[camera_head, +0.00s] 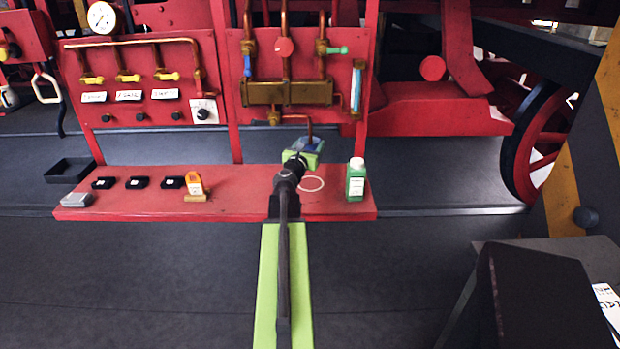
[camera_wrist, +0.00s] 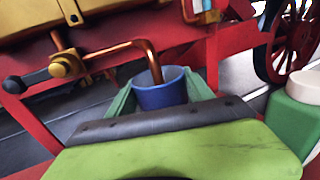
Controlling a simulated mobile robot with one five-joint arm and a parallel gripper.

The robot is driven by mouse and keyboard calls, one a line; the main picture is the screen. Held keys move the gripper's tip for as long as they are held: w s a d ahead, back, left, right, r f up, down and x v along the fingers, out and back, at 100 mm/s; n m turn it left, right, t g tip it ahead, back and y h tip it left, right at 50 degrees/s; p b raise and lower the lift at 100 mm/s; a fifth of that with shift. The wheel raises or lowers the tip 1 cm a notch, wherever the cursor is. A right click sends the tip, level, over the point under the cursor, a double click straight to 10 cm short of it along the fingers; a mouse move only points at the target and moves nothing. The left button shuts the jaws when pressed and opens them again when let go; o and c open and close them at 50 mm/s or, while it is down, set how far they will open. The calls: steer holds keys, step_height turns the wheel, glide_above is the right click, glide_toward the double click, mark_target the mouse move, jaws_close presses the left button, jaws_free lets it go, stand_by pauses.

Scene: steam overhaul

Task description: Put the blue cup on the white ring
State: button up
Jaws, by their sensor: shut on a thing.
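The blue cup (camera_wrist: 162,93) is between the fingers of my gripper in the wrist view, upright with its open top showing. My gripper (camera_wrist: 165,100) is shut on it. In the head view the cup (camera_head: 312,143) is partly hidden by my gripper (camera_head: 303,155), over the back of the red bench. The end of a copper pipe (camera_wrist: 154,70) comes down at the cup's mouth. The white ring (camera_head: 311,184) is marked on the bench top, to the right of my arm and nearer than the cup. The ring cannot be seen in the wrist view.
A green bottle with a white cap (camera_head: 356,180) stands right of the ring. Copper pipes and a brass manifold (camera_head: 290,92) are on the red panel behind.

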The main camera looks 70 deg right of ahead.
step_height(320, 180, down, 10)
steer(key=b, duration=0.9)
steer(key=shift+w+f+b, duration=0.15)
steer(key=shift+b, duration=0.2)
steer(key=shift+r, duration=0.25)
steer(key=shift+f, duration=0.15)
steer(key=o, duration=1.6)
steer(key=shift+r, duration=0.2)
steer(key=a, duration=0.7)
steer(key=shift+s+a, duration=0.25)
steer(key=shift+a, duration=0.1)
